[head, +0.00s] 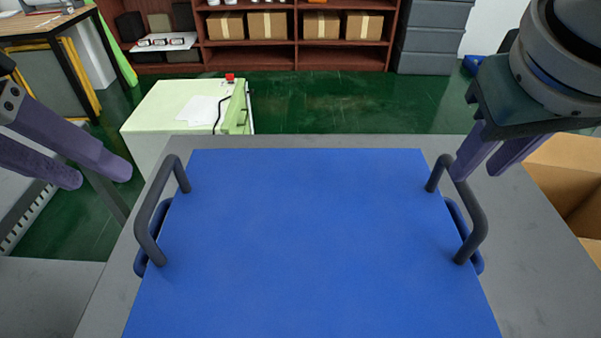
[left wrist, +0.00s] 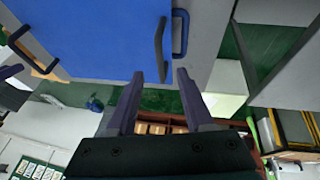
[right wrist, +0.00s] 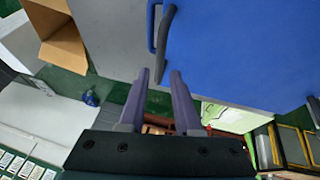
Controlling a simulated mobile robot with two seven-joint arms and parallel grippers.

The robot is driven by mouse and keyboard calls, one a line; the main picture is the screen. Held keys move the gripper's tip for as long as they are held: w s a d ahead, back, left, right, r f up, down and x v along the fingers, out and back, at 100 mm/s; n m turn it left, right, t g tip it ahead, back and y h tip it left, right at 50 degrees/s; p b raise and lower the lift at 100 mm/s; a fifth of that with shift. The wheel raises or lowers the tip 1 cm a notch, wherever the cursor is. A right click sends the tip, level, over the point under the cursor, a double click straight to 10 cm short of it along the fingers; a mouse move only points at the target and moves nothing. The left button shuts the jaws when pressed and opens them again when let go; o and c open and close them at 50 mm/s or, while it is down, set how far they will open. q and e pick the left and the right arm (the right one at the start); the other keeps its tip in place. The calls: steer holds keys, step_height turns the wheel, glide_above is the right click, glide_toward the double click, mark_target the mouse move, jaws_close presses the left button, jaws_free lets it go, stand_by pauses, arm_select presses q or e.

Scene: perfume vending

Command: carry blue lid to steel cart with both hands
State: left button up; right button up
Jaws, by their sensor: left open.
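The flat blue lid (head: 310,240) lies on a grey surface (head: 172,145) in front of me. It has a dark handle on its left (head: 150,220) and one on its right (head: 480,220). My left gripper (head: 100,176) is open and empty, left of the left handle; that handle (left wrist: 160,50) lies just beyond its fingertips (left wrist: 160,74) in the left wrist view. My right gripper (head: 478,172) is open above the right handle's far end; that handle (right wrist: 163,35) lies just beyond its fingertips (right wrist: 159,74) in the right wrist view. I cannot tell for sure which grey piece is the steel cart.
Blue handles (head: 473,262) show beneath the lid's dark ones. A grey metal unit with a ridged edge (head: 25,218) stands at left. An open cardboard box (head: 570,170) is at right. A pale green cabinet (head: 165,105) stands behind, with shelves (head: 270,58) further back.

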mark_target(147, 199)
arm_select(q)
steer(key=x, duration=1)
steer(key=shift+r, duration=0.1)
arm_select(e)
steer(key=x, duration=1)
steer(key=shift+r, duration=0.1)
arm_select(q)
steer(key=shift+c, duration=0.2)
arm_select(e)
steer(key=shift+c, duration=0.2)
arm_select(q)
steer(key=c, duration=0.4)
arm_select(e)
steer(key=c, duration=0.4)
arm_select(q)
jaws_close()
arm_select(e)
jaws_close()
